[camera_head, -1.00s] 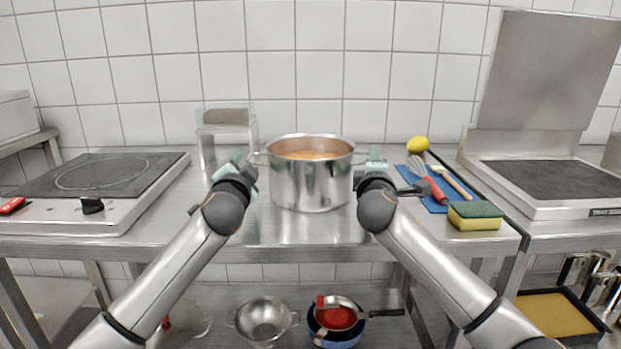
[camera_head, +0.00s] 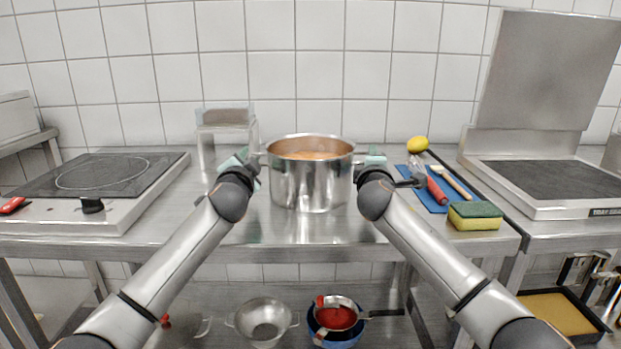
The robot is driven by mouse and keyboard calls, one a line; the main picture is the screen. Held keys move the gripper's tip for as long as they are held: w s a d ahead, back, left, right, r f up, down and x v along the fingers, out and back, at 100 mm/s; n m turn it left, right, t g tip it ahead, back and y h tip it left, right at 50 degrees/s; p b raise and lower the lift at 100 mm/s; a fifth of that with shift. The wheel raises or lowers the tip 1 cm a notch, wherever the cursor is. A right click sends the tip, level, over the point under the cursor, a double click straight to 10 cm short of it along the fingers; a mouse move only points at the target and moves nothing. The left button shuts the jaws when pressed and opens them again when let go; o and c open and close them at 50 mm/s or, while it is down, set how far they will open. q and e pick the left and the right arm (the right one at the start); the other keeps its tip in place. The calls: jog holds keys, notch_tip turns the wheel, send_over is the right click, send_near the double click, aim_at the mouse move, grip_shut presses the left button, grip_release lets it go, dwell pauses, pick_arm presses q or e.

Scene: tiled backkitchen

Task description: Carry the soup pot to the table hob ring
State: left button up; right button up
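The soup pot (camera_head: 311,187) is a shiny steel pot with orange-brown soup (camera_head: 310,155), upright on the steel table (camera_head: 285,232) in the middle. A side handle sticks out left and right. The hob (camera_head: 104,178) with a dark top and one pale ring stands at the left. My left gripper (camera_head: 247,160) is at the pot's left handle, and my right gripper (camera_head: 374,162) is at its right handle. The fingers partly hide both handles, and I cannot tell whether they are closed on them.
A blue mat (camera_head: 433,203) with a whisk (camera_head: 432,182) and brush, a sponge (camera_head: 475,215) and a lemon (camera_head: 418,144) are right of the pot. A metal stand (camera_head: 226,130) is behind left. A lidded grill (camera_head: 552,180) stands at the right. Table between pot and hob is clear.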

pick_arm(q)
grip_shut()
pick_arm(e)
grip_shut()
jog(key=shift+f, duration=0.1)
dwell(0.6)
pick_arm(q)
jog(key=shift+r, duration=0.3)
pick_arm(e)
jog(key=shift+r, duration=0.25)
